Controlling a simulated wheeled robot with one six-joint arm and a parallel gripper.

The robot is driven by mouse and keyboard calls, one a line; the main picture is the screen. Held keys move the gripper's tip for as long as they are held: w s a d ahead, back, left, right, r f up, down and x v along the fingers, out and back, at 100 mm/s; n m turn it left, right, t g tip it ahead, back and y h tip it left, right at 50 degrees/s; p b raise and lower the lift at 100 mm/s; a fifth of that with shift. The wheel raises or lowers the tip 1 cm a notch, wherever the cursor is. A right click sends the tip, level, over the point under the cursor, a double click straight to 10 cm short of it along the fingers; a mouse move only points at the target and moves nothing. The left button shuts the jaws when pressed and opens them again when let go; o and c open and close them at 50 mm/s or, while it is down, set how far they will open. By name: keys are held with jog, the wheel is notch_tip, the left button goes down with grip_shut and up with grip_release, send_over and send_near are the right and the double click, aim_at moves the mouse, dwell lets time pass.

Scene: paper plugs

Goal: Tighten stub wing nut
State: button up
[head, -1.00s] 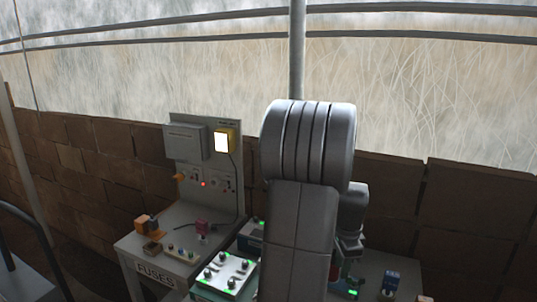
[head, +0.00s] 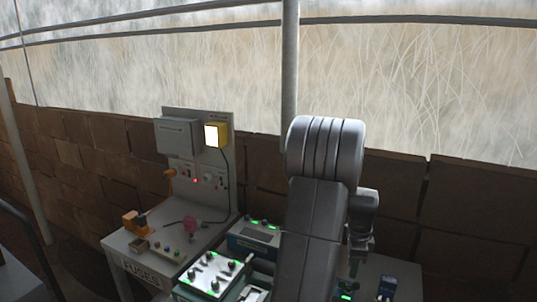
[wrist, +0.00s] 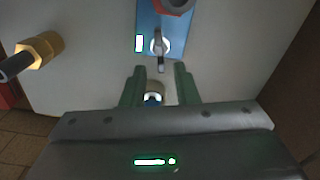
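In the wrist view the two green fingers of my gripper (wrist: 160,70) stand apart. A small silver winged or lever-like part (wrist: 160,45) on a blue plate (wrist: 180,38) lies just beyond the fingertips, its lower end close to the gap. It may be the stub wing nut, but I cannot be sure. A round piece with a tan rim and a blue-white centre (wrist: 153,98) shows between the finger bases; I see no clear contact. In the head view my arm hides much of the work area, and my gripper's fingers cannot be made out.
A brass hex fitting with a dark stem (wrist: 40,48) is at left in the wrist view, and a red hexagonal part (wrist: 174,5) at the top.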

aim_at(350, 282)
jog(key=shift+f, duration=0.85)
jog(key=shift+b, duration=0.3)
jog(key=shift+f+b, duration=1.25)
jog(key=shift+f, duration=0.7)
grip_shut()
